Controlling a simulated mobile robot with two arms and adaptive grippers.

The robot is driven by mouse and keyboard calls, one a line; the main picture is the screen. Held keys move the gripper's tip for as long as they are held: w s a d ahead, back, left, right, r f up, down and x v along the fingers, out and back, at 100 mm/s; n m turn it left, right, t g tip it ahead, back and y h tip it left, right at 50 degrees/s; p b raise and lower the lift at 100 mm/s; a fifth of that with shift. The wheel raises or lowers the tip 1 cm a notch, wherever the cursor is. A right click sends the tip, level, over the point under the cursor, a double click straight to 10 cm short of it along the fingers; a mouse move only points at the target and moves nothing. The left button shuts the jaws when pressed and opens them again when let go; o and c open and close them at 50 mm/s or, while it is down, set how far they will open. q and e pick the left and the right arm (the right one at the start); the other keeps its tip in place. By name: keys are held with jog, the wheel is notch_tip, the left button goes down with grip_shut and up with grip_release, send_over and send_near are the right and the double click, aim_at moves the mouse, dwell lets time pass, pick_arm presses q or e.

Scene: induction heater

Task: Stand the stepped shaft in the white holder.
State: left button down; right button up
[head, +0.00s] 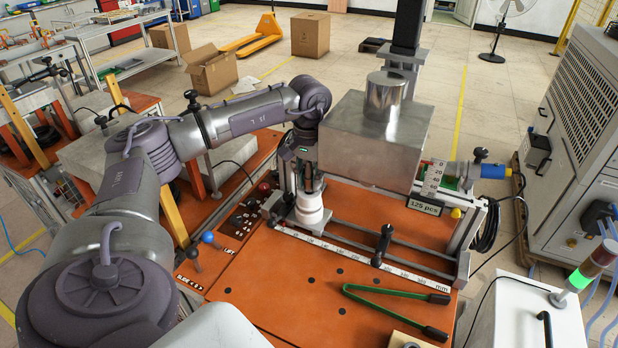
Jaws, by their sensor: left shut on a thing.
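The white holder (310,212) is a round, stepped white piece standing on a small grey base at the left end of the rail on the orange table. My left gripper (309,184) points down directly above it, with its fingers close to the holder's top. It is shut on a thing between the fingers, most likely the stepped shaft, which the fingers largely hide. I cannot tell whether the shaft's lower end is inside the holder or just above it. My right gripper is not in view.
A big grey metal block with a shiny cylinder (385,95) stands just right of my left gripper. A scaled rail with a black-knobbed clamp (382,245) runs across the orange table (270,300). Green-handled tongs (395,308) lie in front. Ball-topped levers (210,238) stand at left.

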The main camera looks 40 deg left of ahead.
pick_arm(q)
jog(key=shift+f+b, duration=0.7)
jog(key=shift+f, duration=0.15)
dwell(0.4)
jog(key=c, duration=0.8)
grip_release()
notch_tip(320, 180, up, 12)
dwell(0.9)
